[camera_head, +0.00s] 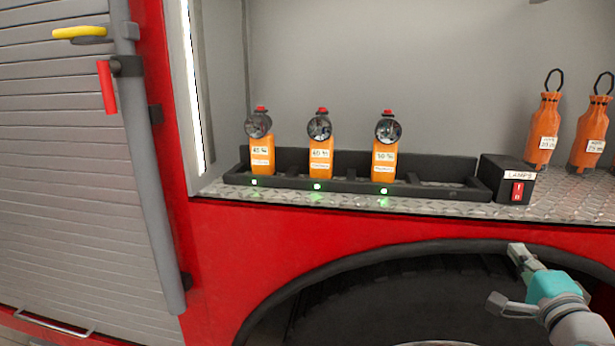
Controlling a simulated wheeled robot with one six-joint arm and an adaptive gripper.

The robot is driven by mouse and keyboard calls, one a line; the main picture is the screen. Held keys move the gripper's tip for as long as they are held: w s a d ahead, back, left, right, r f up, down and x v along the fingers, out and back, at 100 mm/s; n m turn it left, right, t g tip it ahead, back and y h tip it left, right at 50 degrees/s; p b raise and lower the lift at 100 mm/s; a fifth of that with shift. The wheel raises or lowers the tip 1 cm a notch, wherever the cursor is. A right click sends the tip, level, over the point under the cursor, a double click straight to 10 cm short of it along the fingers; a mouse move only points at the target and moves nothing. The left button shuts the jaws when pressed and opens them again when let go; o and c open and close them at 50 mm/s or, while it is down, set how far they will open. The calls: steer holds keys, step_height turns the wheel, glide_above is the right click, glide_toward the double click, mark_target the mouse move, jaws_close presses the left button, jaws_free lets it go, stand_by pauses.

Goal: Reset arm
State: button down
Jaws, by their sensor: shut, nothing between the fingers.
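My gripper (520,258) is at the lower right, in front of the dark wheel arch. It is shut and empty, and it touches nothing that I can see. The teal band of my wrist shows just behind it. It is below the shelf edge, apart from the lamps and the switch box.
Three orange lamps (321,155) stand in a black charging rack (437,182), each above a green light. A black box labelled LAMPS (507,178) has a red switch. A grey shutter (60,190) is at left.

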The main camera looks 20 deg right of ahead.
steer(key=s+a+f+n+y, duration=0.25)
steer(key=a+f+n, duration=0.25)
steer(key=a+f, duration=0.7)
steer(key=s+a+f+n+y, duration=0.1)
steer(key=s+a+f+n, duration=0.25)
steer(key=a+f, duration=0.8)
steer(key=s+a+f+n+y, duration=0.2)
steer(key=s+a+n, duration=0.2)
steer(key=s, duration=0.3)
steer(key=s+a+f+n+g+y, duration=0.1)
steer(key=s+a+f+n, duration=0.2)
steer(key=s, duration=0.5)
steer(key=s+a+f+n+y, duration=0.2)
steer(key=s+a+n, duration=0.3)
steer(key=s+n, duration=0.2)
steer(key=shift+s+a+f+g+y, duration=0.15)
steer(key=shift+s+a+g+y, duration=0.05)
steer(key=shift+g+y, duration=0.15)
